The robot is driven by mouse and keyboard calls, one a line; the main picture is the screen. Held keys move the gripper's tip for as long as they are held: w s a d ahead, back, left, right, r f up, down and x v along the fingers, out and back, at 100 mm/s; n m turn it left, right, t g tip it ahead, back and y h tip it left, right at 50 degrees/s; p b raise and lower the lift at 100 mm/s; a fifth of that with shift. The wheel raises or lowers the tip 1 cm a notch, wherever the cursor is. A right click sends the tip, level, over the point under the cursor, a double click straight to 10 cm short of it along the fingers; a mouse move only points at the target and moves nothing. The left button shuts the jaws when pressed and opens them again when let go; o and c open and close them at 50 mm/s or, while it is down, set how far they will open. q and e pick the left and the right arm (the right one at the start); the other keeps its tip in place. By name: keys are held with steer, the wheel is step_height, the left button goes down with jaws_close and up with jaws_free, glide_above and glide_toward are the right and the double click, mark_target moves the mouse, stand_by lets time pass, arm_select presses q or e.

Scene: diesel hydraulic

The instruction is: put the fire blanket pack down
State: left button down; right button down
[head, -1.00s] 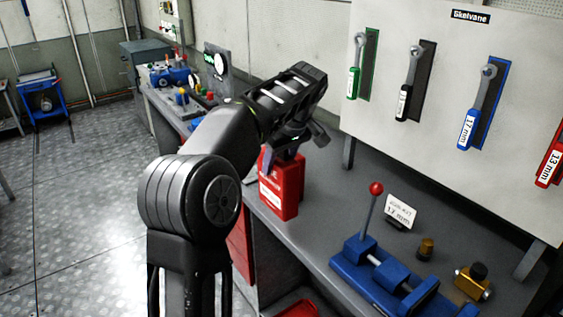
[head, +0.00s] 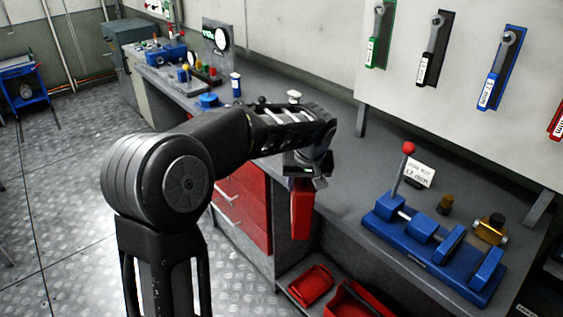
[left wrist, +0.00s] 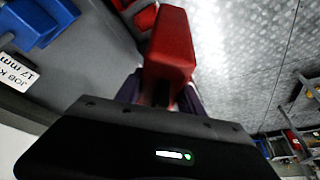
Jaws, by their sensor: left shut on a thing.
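The fire blanket pack (head: 302,212) is a narrow red box. My left gripper (head: 304,178) is shut on its top end, and the pack hangs upright below it. In the head view the pack overlaps the front edge of the workbench (head: 355,225), beside the red drawers, above the low shelf. In the left wrist view the pack (left wrist: 172,45) extends out from the jaws, with the metal floor and a red bin behind it. The fingertips are mostly hidden. My right gripper is not in view.
Red bins (head: 312,286) sit on the low shelf. A blue vise-like fixture (head: 430,245) with a red-knobbed lever and a 17 mm card (head: 420,172) stands on the bench at right. Wrenches hang on the panel (head: 400,110). The bench between panel and fixture has bare room.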

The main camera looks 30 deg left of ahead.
arm_select(q)
steer(key=s+d+f+m+h, duration=0.1)
steer(key=s+d+f+m, duration=0.1)
steer(key=d, duration=0.4)
steer(key=s+d+f+m+t+h, duration=0.1)
steer(key=s+d+f+m, duration=0.1)
steer(key=d+f+m, duration=0.2)
steer(key=d+f, duration=0.2)
steer(key=d, duration=0.1)
steer(key=shift+s+m+h, duration=0.15)
steer(key=shift+m+h, duration=0.15)
steer(key=shift+h, duration=0.1)
steer(key=shift+f, duration=0.1)
